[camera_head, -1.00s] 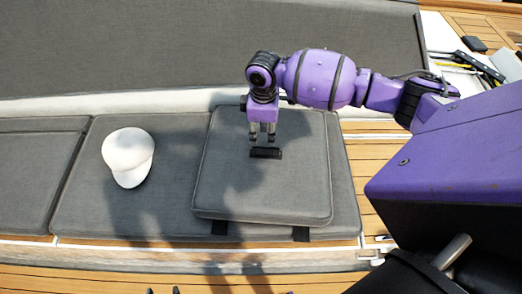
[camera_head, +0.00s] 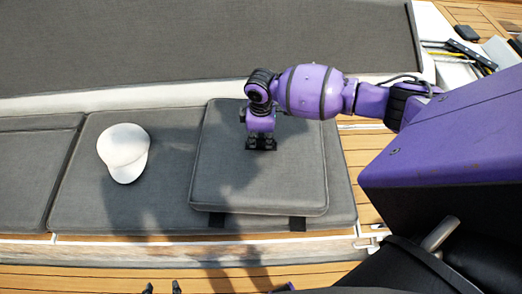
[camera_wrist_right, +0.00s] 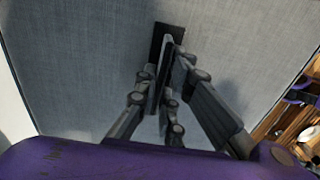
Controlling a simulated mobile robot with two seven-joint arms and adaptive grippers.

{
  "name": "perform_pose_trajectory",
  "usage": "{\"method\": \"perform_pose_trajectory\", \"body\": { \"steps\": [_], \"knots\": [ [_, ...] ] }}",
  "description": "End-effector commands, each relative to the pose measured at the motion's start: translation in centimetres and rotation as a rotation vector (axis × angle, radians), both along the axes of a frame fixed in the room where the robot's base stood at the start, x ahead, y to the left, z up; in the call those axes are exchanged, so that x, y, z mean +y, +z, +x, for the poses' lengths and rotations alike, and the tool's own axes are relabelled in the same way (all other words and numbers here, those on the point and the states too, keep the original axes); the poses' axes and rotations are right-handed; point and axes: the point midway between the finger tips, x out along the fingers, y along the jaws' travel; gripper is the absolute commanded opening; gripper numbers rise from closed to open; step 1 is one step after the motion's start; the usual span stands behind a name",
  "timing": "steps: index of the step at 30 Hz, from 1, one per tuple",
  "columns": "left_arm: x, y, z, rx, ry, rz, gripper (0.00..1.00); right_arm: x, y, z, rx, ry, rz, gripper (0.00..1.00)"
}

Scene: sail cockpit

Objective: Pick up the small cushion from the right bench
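The small cushion (camera_head: 300,180) is a grey square pad with a black handle on top. It lies flat on the right part of the long bench cushion. In the wrist view its grey top (camera_wrist_right: 80,60) fills most of the picture. My right gripper (camera_head: 262,147) is over the cushion's middle, pointing down. In the wrist view its fingers (camera_wrist_right: 166,72) are close together on both sides of the black handle (camera_wrist_right: 168,35) and look shut on it. My left gripper (camera_head: 162,288) shows only as two dark fingertips, apart, at the bottom edge.
A white cap (camera_head: 123,152) sits on the long bench cushion (camera_head: 80,200) left of the small cushion. A grey backrest (camera_head: 200,40) runs behind. Tools (camera_head: 470,52) lie at the upper right. Wooden deck (camera_head: 60,275) runs along the front.

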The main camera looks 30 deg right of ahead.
Motion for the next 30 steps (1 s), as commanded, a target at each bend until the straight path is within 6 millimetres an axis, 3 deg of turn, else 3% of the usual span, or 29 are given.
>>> {"method": "perform_pose_trajectory", "body": {
  "steps": [22,30],
  "knots": [
    [0.2,-0.6,-1.1,0.021,0.004,0.001,0.4,0.0,0.4,0.2,-0.003,0.0,0.001,0.0],
    [0.1,0.0,-0.6,0.009,0.004,0.0,0.4,0.0,3.0,0.2,-0.005,0.002,0.001,0.0]
  ]
}}
